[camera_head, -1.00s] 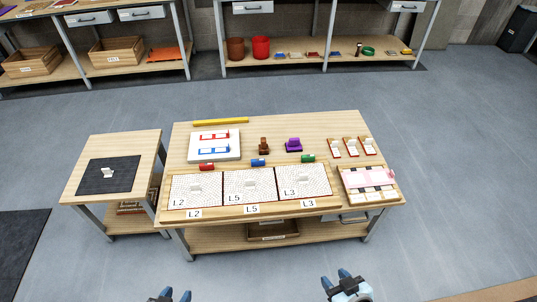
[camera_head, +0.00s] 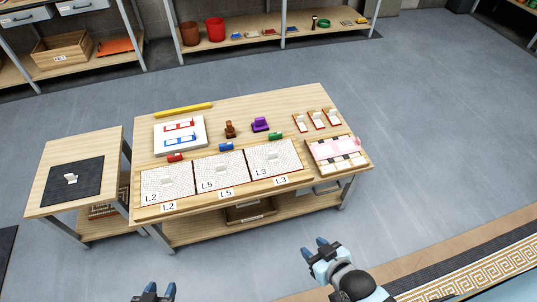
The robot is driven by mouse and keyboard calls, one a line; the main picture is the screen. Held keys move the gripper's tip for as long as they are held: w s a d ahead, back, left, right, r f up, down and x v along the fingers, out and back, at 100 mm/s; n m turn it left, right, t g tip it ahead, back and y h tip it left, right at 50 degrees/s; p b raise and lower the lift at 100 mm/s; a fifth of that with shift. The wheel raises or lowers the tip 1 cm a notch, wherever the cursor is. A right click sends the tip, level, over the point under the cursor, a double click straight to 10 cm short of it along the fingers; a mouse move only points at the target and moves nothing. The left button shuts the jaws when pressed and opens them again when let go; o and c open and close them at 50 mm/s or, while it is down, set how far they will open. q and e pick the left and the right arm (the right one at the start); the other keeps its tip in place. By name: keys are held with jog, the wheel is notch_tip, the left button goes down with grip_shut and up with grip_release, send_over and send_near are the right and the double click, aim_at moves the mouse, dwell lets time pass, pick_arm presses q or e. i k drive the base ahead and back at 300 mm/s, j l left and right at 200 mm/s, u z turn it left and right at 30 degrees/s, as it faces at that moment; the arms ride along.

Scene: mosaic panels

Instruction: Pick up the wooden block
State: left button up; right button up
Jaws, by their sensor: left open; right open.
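A small brown block-like piece (camera_head: 229,129), which looks like wood, stands upright on the main table (camera_head: 290,100), between a white board and a purple piece. It is too small to make out in detail. My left gripper (camera_head: 160,290) is open and empty at the bottom edge of the head view, in front of the table and far from the brown piece. My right gripper (camera_head: 314,247) is open and empty over the floor, in front of the table's right part. Neither gripper touches anything.
On the table are three speckled panels (camera_head: 167,184), a white board (camera_head: 159,143), a purple piece (camera_head: 260,125), a yellow bar (camera_head: 184,109) and a pink tray (camera_head: 337,153). A side table (camera_head: 60,153) stands at left. Shelves line the back.

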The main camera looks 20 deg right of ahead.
aim_at(230, 132)
jog(key=i+j+u, duration=0.2)
jog(key=i+j, duration=0.15)
jog(key=i+j+u, duration=0.2)
jog(key=i, duration=0.35)
jog(key=i+j+u, duration=0.2)
jog(key=i, duration=0.25)
